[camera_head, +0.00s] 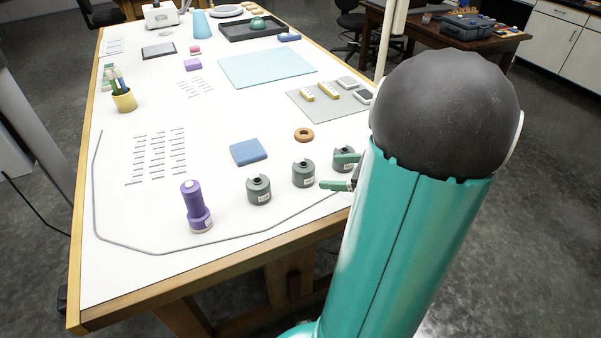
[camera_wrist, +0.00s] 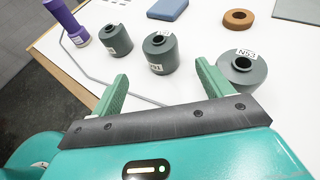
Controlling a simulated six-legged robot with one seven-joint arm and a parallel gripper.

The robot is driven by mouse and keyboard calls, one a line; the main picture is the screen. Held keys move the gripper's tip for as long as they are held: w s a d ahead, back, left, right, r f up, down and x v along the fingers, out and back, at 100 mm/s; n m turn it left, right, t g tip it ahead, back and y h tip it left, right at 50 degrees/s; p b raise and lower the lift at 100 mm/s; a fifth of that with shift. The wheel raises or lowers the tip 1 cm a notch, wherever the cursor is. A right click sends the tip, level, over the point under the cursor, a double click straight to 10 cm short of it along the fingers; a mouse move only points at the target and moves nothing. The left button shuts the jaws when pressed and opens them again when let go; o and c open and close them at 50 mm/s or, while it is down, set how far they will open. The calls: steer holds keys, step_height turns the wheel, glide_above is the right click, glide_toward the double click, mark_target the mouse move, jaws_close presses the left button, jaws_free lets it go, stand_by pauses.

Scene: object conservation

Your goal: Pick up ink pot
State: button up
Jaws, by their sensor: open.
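Three grey-green ink pots with dark openings on top and white labels stand upright in a slanting row on the white table. They are the left pot (camera_head: 259,191), the middle pot (camera_head: 303,174) and the right pot (camera_head: 343,154). My gripper (camera_head: 338,171) is open and empty at the table's near edge, beside the right pot, whose front one finger partly hides. In the wrist view, the middle pot (camera_wrist: 161,53) appears between and beyond the fingertips of my gripper (camera_wrist: 162,70). The right pot (camera_wrist: 245,75) is just outside the right finger, and the left pot (camera_wrist: 116,40) is farther left.
A purple torch-shaped object (camera_head: 196,207) stands left of the pots. A blue block (camera_head: 248,152) and an orange ring (camera_head: 304,134) lie behind them. A thin grey cable (camera_head: 165,252) runs along the near side. A grey mat (camera_head: 325,112) with small items lies farther back.

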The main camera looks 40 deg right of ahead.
mark_target(303, 171)
steer(key=x, duration=1)
steer(key=shift+d, duration=0.1)
steer(key=shift+c, duration=0.2)
steer(key=c, duration=1.1)
